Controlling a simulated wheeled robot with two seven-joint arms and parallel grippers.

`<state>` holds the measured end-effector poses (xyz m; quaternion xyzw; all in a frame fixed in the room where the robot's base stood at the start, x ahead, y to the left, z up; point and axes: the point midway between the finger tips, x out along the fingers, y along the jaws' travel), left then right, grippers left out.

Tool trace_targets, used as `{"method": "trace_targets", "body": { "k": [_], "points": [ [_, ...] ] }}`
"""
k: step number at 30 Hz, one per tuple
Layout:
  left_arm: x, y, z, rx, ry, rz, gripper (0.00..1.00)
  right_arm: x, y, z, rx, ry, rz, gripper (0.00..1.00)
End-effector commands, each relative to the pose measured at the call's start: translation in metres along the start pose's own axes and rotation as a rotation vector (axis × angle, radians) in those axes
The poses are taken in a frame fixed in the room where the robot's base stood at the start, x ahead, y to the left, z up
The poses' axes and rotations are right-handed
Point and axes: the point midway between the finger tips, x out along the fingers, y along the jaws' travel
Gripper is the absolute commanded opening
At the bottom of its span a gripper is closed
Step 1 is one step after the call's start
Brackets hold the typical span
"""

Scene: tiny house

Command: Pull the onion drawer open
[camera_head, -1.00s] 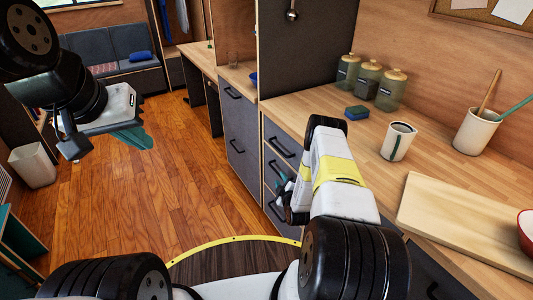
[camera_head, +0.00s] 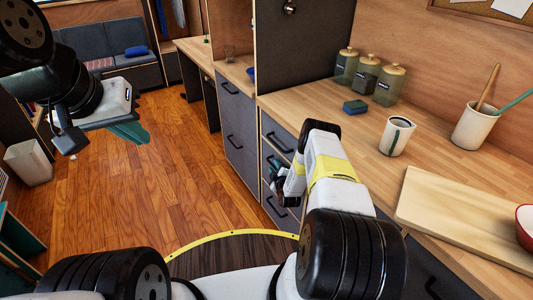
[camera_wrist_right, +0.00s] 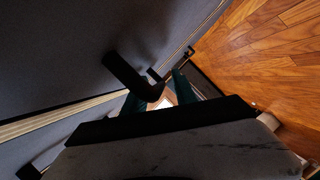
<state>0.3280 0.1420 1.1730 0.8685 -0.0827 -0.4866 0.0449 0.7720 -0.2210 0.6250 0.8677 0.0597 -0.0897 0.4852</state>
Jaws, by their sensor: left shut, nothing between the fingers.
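A dark grey drawer stack with black bar handles stands under the wooden counter in the head view. Its top drawer handle (camera_head: 278,142) and a lower handle (camera_head: 276,206) show; no onion label can be read. My right gripper (camera_head: 275,169) is beside the drawer fronts, between those two handles, partly hidden by my arm. In the right wrist view, its teal fingers (camera_wrist_right: 157,88) are apart, with a black drawer handle (camera_wrist_right: 125,73) reaching between or just in front of them. Contact cannot be told. My left gripper (camera_head: 130,133) is shut and empty above the floor.
A taller cabinet (camera_head: 238,135) stands left of the drawers. The wooden floor (camera_head: 140,195) is clear.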

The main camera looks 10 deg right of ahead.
Motion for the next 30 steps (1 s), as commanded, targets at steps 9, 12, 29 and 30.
{"method": "trace_targets", "body": {
  "k": [9, 12, 29, 30],
  "points": [
    [0.0000, 0.0000, 0.0000, 0.000, 0.000, 0.000, 0.00, -0.0001, 0.0003, -0.0001, 0.000, 0.000, 0.001, 0.00],
    [0.0000, 0.0000, 0.0000, 0.000, 0.000, 0.000, 0.00, -0.0002, 0.0003, -0.0001, 0.000, 0.000, 0.000, 0.00],
    [0.0000, 0.0000, 0.0000, 0.000, 0.000, 0.000, 0.00, -0.0004, 0.0000, -0.0001, 0.000, 0.000, 0.000, 0.00],
    [0.0000, 0.0000, 0.0000, 0.000, 0.000, 0.000, 0.00, -0.0004, 0.0000, -0.0001, 0.000, 0.000, 0.000, 0.00]
  ]
}}
